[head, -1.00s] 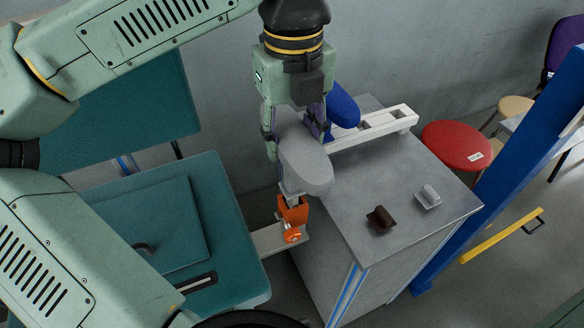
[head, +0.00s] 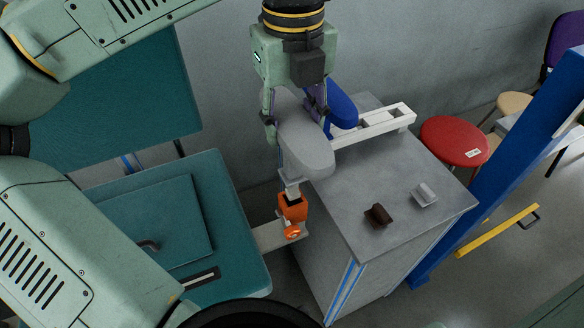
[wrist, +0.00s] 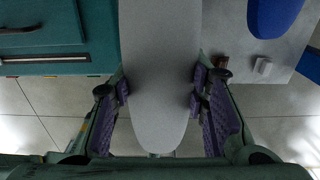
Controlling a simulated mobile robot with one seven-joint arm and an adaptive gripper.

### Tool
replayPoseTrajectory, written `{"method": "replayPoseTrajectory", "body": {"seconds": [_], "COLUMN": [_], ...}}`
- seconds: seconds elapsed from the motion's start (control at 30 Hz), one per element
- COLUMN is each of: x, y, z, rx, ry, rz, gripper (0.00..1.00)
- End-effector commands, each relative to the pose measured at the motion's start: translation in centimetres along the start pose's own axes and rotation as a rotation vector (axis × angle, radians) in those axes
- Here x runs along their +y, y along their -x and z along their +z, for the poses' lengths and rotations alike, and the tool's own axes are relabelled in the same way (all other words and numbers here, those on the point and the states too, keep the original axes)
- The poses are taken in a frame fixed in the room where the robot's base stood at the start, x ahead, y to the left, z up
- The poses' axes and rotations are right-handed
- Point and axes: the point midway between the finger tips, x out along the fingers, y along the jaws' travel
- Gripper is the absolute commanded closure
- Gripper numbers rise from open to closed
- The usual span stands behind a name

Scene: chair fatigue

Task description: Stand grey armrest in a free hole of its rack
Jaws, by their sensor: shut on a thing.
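The grey armrest (head: 306,148) is between the fingers of my gripper (head: 298,120), which is shut on it. In the wrist view the long, rounded grey pad (wrist: 160,75) runs between the purple finger pads. Below the pad, its pale post reaches down to an orange clamp (head: 292,207) at the chair's side bracket; I cannot tell how deep the post sits there. The pale rack (head: 403,116) lies along the back of the grey cabinet top, with square openings to the right. A blue armrest (head: 343,108) stands at its left part, partly hidden by my gripper.
The grey cabinet top (head: 370,185) carries a dark brown block (head: 378,215) and a light grey block (head: 424,194) near its front. A teal chair (head: 225,215) is to the left. A blue post (head: 490,175) and a red stool (head: 455,142) are to the right.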

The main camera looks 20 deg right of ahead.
Motion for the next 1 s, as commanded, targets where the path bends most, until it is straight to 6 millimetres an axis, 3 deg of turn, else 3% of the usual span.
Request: {"method": "replayPoseTrajectory", "body": {"seconds": [0.43, 1.0], "x": [0.0, 0.0], "y": [0.5, 4.3], "z": [0.0, 0.0], "rx": [-0.001, -0.001], "ry": [0.001, 0.000], "rz": [-0.001, 0.000], "gripper": [0.84, 0.84]}}
